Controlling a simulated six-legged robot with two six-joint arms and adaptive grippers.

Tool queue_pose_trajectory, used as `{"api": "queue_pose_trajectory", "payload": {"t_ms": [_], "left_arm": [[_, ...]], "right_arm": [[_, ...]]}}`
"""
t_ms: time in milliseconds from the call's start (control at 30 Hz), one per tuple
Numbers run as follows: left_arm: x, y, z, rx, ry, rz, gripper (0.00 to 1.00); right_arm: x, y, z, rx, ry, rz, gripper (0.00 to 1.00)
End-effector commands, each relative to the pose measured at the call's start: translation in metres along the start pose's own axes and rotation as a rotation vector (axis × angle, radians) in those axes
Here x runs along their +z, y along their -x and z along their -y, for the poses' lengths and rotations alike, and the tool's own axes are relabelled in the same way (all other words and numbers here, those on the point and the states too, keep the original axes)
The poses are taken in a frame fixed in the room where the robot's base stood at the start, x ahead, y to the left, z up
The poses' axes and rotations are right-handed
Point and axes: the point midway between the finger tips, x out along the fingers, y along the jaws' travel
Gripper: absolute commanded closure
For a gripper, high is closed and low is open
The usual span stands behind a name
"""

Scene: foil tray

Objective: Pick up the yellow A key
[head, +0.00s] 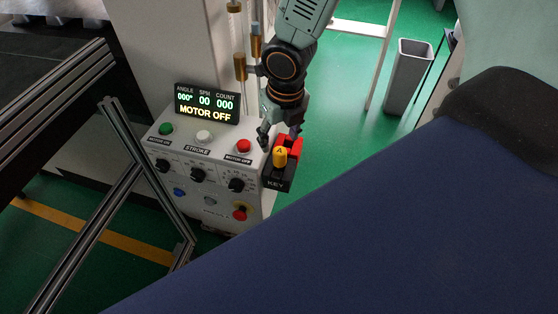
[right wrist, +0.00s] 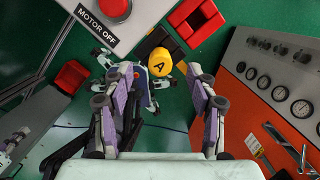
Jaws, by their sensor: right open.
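The yellow A key (head: 280,157) stands in a black holder marked KEY (head: 277,181) at the right side of the control box. A red part (head: 294,144) sits right behind the key. In the right wrist view the round yellow head with the letter A (right wrist: 160,62) shows just beyond and between the fingertips. My right gripper (head: 280,134) is open and empty, just above and behind the key. Its two fingers also show apart in the right wrist view (right wrist: 154,78). I cannot tell whether a finger touches the key. My left gripper is out of view.
The white control box (head: 186,150) carries buttons, black knobs and a display (head: 207,103) reading MOTOR OFF. Brass-coloured posts (head: 240,66) rise behind it. A grey bin (head: 408,77) stands on the green floor. An orange panel with gauges (right wrist: 243,80) is right in the wrist view.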

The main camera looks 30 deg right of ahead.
Motion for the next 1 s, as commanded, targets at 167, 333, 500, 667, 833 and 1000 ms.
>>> {"api": "queue_pose_trajectory", "payload": {"t_ms": [167,333,500,667,833,1000], "left_arm": [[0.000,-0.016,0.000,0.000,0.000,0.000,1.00],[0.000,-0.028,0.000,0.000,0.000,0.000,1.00],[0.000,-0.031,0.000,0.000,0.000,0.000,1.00],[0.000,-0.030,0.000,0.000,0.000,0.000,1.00],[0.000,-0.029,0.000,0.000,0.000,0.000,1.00],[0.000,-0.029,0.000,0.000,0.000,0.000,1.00]], "right_arm": [[-0.007,-0.024,-0.001,0.000,0.000,-0.001,0.42],[-0.010,-0.044,-0.002,0.001,-0.001,-0.001,0.42],[-0.009,-0.053,-0.002,0.001,-0.003,0.000,0.42],[-0.009,-0.052,-0.002,0.002,-0.003,0.001,0.42],[-0.009,-0.052,-0.002,0.002,-0.003,0.000,0.52],[-0.009,-0.052,-0.002,0.002,-0.003,0.000,0.66]]}}
